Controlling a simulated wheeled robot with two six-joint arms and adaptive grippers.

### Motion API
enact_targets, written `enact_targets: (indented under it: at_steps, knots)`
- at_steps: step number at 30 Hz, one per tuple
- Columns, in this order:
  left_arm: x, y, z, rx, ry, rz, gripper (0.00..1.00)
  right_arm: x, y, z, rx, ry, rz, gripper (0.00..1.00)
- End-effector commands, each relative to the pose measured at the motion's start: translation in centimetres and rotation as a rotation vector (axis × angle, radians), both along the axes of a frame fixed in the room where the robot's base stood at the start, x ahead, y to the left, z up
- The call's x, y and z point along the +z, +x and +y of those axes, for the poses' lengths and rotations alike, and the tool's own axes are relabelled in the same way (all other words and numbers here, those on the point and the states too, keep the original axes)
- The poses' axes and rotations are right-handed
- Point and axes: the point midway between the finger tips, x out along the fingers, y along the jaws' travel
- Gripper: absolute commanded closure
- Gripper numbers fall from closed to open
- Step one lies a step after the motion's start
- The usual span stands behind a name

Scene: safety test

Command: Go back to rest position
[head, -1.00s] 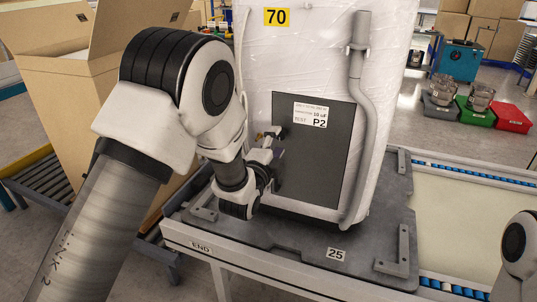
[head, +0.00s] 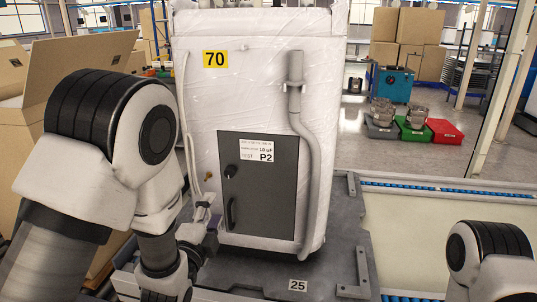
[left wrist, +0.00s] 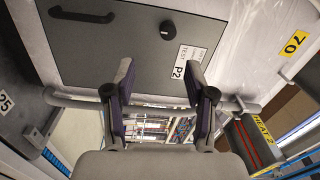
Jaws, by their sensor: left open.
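My left gripper (head: 208,222) is open and empty, low at the left of the white wrapped unit (head: 255,90). In the left wrist view its two fingers (left wrist: 160,80) stand apart with nothing between them. The unit's dark panel (head: 262,205) bears a P2 label (head: 256,150), a black knob (head: 230,171) and a black handle (head: 230,213). The knob (left wrist: 167,30) and handle (left wrist: 82,15) also show in the left wrist view, clear of the fingers. My right arm shows at lower right; its gripper is out of view.
The unit stands on a grey pallet (head: 345,255) on a conveyor (head: 450,225). A grey pipe (head: 308,150) runs down the unit's front. An open cardboard box (head: 80,62) is at left. Grey, green and red bins (head: 445,130) sit on the floor at back right.

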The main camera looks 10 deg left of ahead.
Motion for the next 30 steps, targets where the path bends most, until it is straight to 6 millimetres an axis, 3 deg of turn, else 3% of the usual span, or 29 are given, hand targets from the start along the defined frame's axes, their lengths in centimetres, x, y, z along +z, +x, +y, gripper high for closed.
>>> enact_targets:
  at_steps: [2,4,8,9,11,12,15,18,21,24,30]
  knots:
    - [-2.7,-0.6,0.5,0.012,-0.011,0.079,0.45,1.4,0.0,0.0,0.0,0.0,0.0,1.0]
    - [-6.8,-2.0,1.4,0.033,-0.028,0.191,0.45,2.8,0.0,0.0,0.0,0.0,0.0,1.0]
    - [-16.6,-7.7,3.2,0.096,-0.139,0.52,0.45,4.8,0.0,0.0,0.0,0.0,-0.001,1.0]
    - [-19.4,-10.0,3.6,0.132,-0.21,0.633,0.45,5.3,0.0,0.0,0.0,0.0,-0.001,1.0]
    - [-23.2,-14.1,4.1,0.211,-0.337,0.803,0.45,5.9,0.0,0.0,0.0,0.0,-0.001,1.0]
    - [-25.4,-17.1,4.3,0.279,-0.43,0.914,0.45,6.3,0.0,0.0,0.0,0.0,0.0,1.0]
    - [-29.3,-25.1,4.6,0.532,-0.693,1.177,0.45,7.0,0.0,0.0,0.0,0.0,0.0,1.0]
    - [-30.7,-30.4,4.3,0.845,-0.944,1.316,0.45,6.6,0.0,0.0,0.0,0.0,0.0,1.0]
    - [-30.9,-32.7,4.1,1.057,-1.08,1.342,0.45,6.6,0.0,0.0,0.0,0.0,0.0,1.0]
    - [-30.9,-33.2,4.1,1.139,-1.14,1.323,0.45,6.6,0.0,0.0,0.0,0.0,0.0,1.0]
    - [-30.9,-33.2,4.1,1.141,-1.143,1.322,0.45,6.6,0.0,0.0,0.0,0.0,0.0,1.0]
